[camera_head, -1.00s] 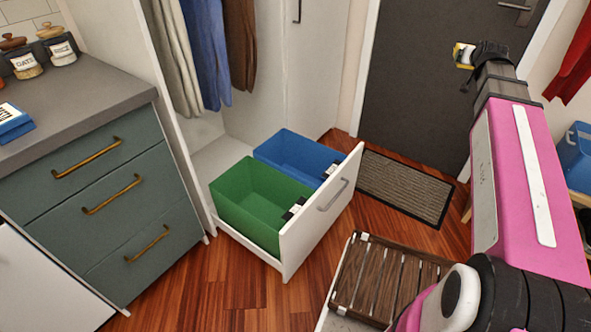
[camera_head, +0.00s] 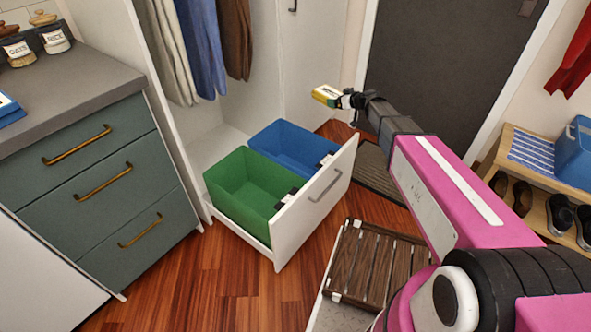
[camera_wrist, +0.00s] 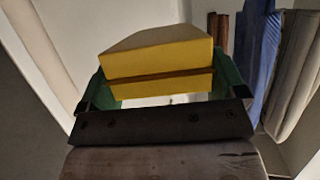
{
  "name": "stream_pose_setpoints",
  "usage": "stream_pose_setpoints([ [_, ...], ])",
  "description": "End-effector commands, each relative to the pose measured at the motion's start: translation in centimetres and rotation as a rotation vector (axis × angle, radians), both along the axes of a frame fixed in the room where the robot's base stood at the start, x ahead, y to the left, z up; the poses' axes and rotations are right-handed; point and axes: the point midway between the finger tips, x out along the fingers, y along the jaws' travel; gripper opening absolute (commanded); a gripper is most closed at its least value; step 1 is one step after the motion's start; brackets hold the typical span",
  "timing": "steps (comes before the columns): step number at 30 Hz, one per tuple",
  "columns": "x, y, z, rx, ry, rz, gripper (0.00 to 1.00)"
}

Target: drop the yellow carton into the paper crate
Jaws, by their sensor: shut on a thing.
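The yellow carton (camera_head: 326,96) is held in the air at the end of my outstretched arm, above and to the right of the blue crate in the head view. My gripper (camera_head: 343,99) is shut on it. In the wrist view the yellow carton (camera_wrist: 157,57) sits between the fingers of my gripper (camera_wrist: 158,82). A green crate (camera_head: 243,180) and a blue crate (camera_head: 285,140) stand side by side in a pulled-out white drawer. Each has a small label at its right end, too small to read, so I cannot tell which is the paper crate.
The white drawer front (camera_head: 316,200) stands right of the crates. A teal drawer cabinet (camera_head: 100,190) is at left. Hanging clothes (camera_head: 200,45) are behind the crates. Wooden floor lies open in front.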

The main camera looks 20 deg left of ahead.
Motion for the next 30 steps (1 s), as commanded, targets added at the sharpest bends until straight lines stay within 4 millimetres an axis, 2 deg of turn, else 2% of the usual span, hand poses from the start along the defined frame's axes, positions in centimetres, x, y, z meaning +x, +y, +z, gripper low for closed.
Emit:
stream_pose_setpoints([
  [1, -0.5, 2.3, -1.9, -0.001, 0.004, 0.046, 0.67],
  [6, -3.2, 7.9, -6.7, -0.001, 0.002, 0.178, 0.67],
  [9, -4.6, 10.3, -8.8, -0.001, 0.002, 0.230, 0.67],
  [12, -5.6, 11.9, -10.3, -0.001, 0.001, 0.265, 0.67],
  [17, -6.4, 12.9, -11.3, -0.001, -0.001, 0.287, 0.67],
  [23, -6.5, 13.0, -12.2, -0.001, -0.001, 0.288, 0.67],
  [30, -6.4, 13.0, -14.5, -0.002, 0.000, 0.288, 0.67],
])
